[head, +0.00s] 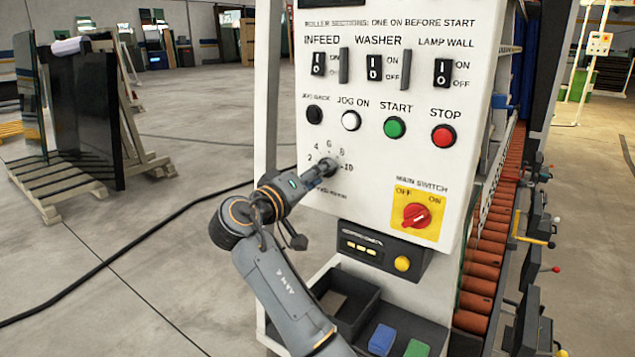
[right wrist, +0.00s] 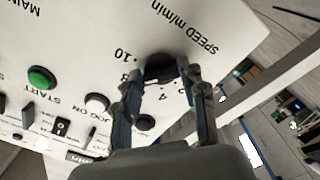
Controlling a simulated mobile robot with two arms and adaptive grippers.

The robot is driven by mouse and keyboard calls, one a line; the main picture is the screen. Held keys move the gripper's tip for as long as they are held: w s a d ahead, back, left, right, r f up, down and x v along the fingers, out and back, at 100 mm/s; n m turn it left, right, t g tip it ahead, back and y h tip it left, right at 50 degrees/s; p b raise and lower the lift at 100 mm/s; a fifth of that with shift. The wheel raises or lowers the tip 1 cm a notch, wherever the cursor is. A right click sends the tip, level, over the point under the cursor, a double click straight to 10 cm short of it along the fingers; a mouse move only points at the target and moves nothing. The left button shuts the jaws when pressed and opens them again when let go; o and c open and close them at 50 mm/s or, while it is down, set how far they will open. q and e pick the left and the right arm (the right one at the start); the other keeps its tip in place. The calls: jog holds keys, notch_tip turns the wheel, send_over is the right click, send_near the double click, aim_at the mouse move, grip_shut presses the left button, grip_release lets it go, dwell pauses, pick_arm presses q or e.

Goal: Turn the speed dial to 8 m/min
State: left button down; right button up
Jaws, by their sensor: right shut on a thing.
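The speed dial (right wrist: 160,66) is a dark round knob at the lower left of the white control panel (head: 470,105). My right gripper (head: 325,168) reaches it from the front and hides most of it in the head view. In the right wrist view my right gripper (right wrist: 164,76) has one finger on each side of the dial and is shut on it. Printed numbers 2, 4, 6, 8 and 10 arc above the dial in the head view. The dial's pointer is hidden, so I cannot tell its setting. My left gripper is in neither view.
Above the dial are a black button (head: 314,114), a white JOG ON button (head: 351,121), a green START button (head: 394,128) and a red STOP button (head: 443,135). The red main switch (head: 416,215) is to the right. A dark tray (head: 340,296) is below.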

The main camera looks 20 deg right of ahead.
jog(key=shift+f, duration=0.1)
dwell(0.3)
jog(key=o, duration=1.1)
jog(key=shift+o, duration=0.2)
jog(key=v, duration=0.7)
jog(key=shift+s+a, duration=0.2)
jog(key=shift+a, duration=0.05)
